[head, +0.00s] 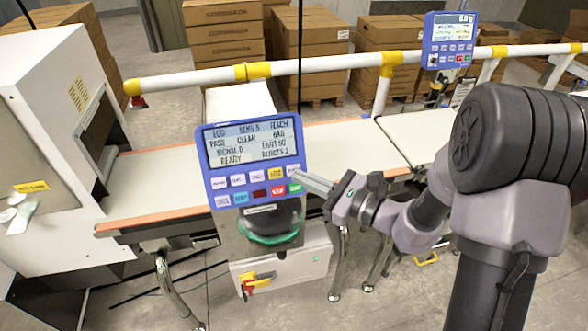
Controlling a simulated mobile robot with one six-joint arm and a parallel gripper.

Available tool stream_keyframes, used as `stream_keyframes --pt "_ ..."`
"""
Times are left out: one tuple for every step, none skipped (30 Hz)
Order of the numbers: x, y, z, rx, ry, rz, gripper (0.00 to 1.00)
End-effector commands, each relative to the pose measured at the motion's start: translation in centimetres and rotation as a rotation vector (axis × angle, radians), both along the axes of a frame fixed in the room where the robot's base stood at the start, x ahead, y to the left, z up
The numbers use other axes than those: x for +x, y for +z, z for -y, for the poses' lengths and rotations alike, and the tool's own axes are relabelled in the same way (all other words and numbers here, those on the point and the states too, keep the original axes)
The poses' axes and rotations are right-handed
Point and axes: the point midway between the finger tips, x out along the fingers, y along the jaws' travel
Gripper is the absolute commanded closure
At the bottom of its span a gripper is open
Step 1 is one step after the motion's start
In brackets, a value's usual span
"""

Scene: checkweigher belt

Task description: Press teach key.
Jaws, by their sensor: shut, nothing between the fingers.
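The blue control panel (252,163) stands left of centre in the head view, tilted up, with a lit display (251,143) above two rows of keys. The display's top right text looks like TEACH. The upper row has several pale keys and a yellow key (275,173); the lower row includes a red key (278,190) and a green key (296,188). The key labels are too small to read surely, so I cannot tell which is the teach key. My gripper (299,176) is shut and empty, its tips at the panel's right edge by the upper row's end. Contact is unclear.
A conveyor belt (350,140) runs behind the panel, with a white and yellow rail (320,64) above it. A white cabinet (50,120) stands at left. A second blue display (449,42) is at the back right. Stacked cartons (222,30) fill the background.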

Motion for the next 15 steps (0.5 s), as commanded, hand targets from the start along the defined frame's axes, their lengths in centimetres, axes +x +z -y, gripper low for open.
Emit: stream_keyframes --pt "-0.4 0.3 0.1 0.001 0.000 -0.001 1.00" --pt "-0.7 0.4 0.2 0.001 0.000 -0.001 1.00" --pt "-1.0 0.6 0.3 0.000 -0.001 -0.001 1.00" --pt "-1.3 0.8 0.4 0.000 -0.001 -0.001 1.00" --pt "-1.5 0.9 0.5 -0.001 -0.001 0.000 1.00" --pt "-1.8 1.0 0.6 0.000 -0.001 -0.001 1.00" --pt "-2.0 1.1 0.6 0.000 0.000 -0.001 1.00" --pt "-2.2 1.2 0.6 0.000 0.000 -0.001 1.00" --pt "-2.4 1.3 0.7 -0.001 0.001 -0.001 1.00" --pt "-2.4 1.3 0.7 -0.001 0.001 0.000 1.00" --pt "-2.5 1.3 0.7 -0.001 0.001 0.000 1.00" --pt "-2.5 1.3 0.7 0.000 0.001 0.000 1.00" --pt "-2.5 1.3 0.7 0.000 0.001 0.000 1.00" --pt "-2.5 1.3 0.7 0.000 0.001 0.000 1.00" --pt "-2.5 1.3 0.7 0.000 0.001 0.000 1.00"
